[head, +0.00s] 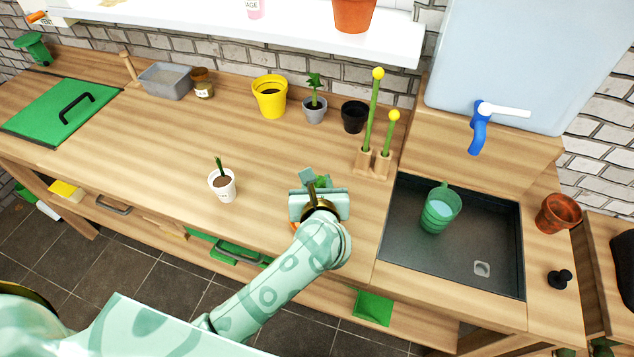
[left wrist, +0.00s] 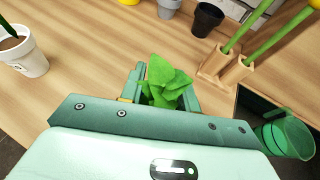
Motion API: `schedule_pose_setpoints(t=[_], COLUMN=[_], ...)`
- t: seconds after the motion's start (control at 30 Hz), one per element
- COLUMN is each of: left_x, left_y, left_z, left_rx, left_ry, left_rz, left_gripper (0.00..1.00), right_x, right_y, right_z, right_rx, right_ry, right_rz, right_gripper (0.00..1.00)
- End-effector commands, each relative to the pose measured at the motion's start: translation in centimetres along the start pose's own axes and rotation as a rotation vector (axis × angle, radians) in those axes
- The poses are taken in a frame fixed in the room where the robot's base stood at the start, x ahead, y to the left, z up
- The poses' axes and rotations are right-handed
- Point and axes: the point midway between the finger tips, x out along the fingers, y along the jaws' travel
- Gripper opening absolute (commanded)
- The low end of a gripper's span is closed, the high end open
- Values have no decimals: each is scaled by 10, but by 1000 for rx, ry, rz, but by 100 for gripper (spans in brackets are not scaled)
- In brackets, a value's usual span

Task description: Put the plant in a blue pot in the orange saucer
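A green leafy plant (left wrist: 165,80) shows between the two fingers of my left gripper (left wrist: 165,92) in the left wrist view. In the head view the left gripper (head: 318,198) is over the counter, left of the sink, with a bit of the leaves (head: 322,183) showing beyond it. The plant's pot is hidden by the gripper, so I cannot tell its colour or whether the fingers touch it. My right gripper is not in view.
A white potted plant (head: 222,185) stands to the left. Yellow (head: 270,98), grey (head: 314,110) and black (head: 354,117) pots stand behind, beside a wooden holder (head: 373,162). The sink (head: 470,268) holds a green cup (head: 440,208). The counter's left middle is clear.

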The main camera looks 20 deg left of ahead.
Motion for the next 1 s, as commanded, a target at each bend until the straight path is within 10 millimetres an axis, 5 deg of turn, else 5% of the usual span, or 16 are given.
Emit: schedule_pose_setpoints(t=[0.43,0.8,1.0], left_x=[-6,-88,-116], left_y=[0,0,0], left_z=[5,6,4], left_rx=[0,-1,0], left_ry=[1,3,1], left_rz=[0,-1,0], left_gripper=[51,51,51], right_x=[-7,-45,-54], right_y=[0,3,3], right_z=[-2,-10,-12], right_rx=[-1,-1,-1], right_ry=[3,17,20], right_rz=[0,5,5], right_gripper=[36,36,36])
